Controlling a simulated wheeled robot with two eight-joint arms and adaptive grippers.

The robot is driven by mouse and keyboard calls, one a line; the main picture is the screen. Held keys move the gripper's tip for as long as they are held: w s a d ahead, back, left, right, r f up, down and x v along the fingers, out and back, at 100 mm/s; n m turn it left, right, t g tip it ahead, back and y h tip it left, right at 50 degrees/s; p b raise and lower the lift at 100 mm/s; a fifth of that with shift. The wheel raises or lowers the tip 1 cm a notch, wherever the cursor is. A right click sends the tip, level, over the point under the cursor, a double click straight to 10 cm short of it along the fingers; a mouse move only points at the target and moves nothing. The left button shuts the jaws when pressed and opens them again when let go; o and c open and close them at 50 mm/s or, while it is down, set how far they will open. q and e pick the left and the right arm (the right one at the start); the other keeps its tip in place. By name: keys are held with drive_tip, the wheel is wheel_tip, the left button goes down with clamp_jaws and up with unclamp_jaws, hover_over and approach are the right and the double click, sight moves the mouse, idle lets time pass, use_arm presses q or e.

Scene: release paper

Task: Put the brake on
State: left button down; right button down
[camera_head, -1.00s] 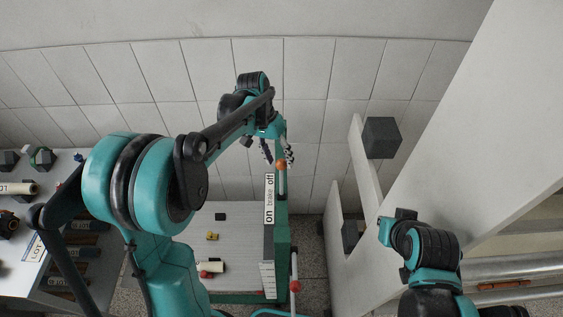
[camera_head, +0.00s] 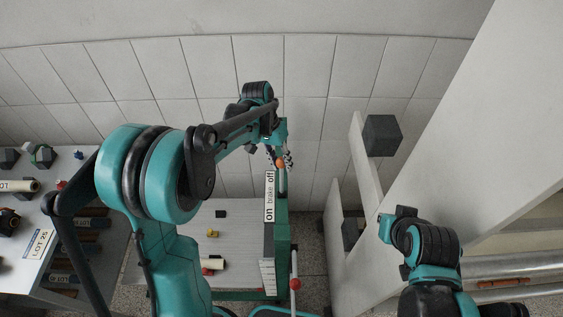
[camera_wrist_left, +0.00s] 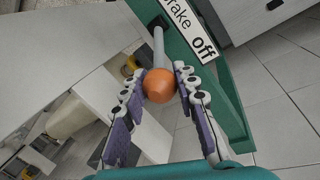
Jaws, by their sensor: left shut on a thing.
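The brake lever has a grey rod and an orange knob (camera_head: 280,163). It stands at the "off" end of the on/brake/off label (camera_head: 269,198) on the green frame (camera_head: 283,240). In the left wrist view the knob (camera_wrist_left: 159,86) sits between the two fingers of my left gripper (camera_wrist_left: 160,88), which touch it from both sides. The gripper is shut on the knob. In the head view, my left gripper (camera_head: 279,158) is small and partly hidden by its own arm. My right arm is at the lower right, with no gripper fingers visible.
A second lever with a red knob (camera_head: 295,284) stands on the near end of the green frame. A grey table (camera_head: 185,235) with small parts is left of the frame. A white panel (camera_head: 345,240) and dark blocks stand to the right.

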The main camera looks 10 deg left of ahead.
use_arm(q)
drive_tip(key=shift+s, duration=0.15)
drive_tip(key=shift+s+d+r+t, duration=0.15)
drive_tip(key=shift+s+t, duration=0.45)
drive_tip(key=shift+s+d+r+t, duration=0.15)
drive_tip(key=shift+s+t, duration=0.4)
drive_tip(key=shift+t, duration=0.05)
drive_tip(key=s+d+f+m+t+y+b, duration=0.1)
drive_tip(key=s+t+b, duration=0.1)
drive_tip(key=s+t, duration=0.3)
drive_tip(key=shift+s+d+t, duration=0.2)
drive_tip(key=shift+s+t, duration=0.2)
drive_tip(key=shift+s, duration=0.75)
drive_tip(key=c, duration=1.1)
unclamp_jaws()
drive_tip(key=shift+c, duration=0.2)
drive_tip(key=shift+s+r, duration=0.1)
drive_tip(key=shift+s, duration=0.05)
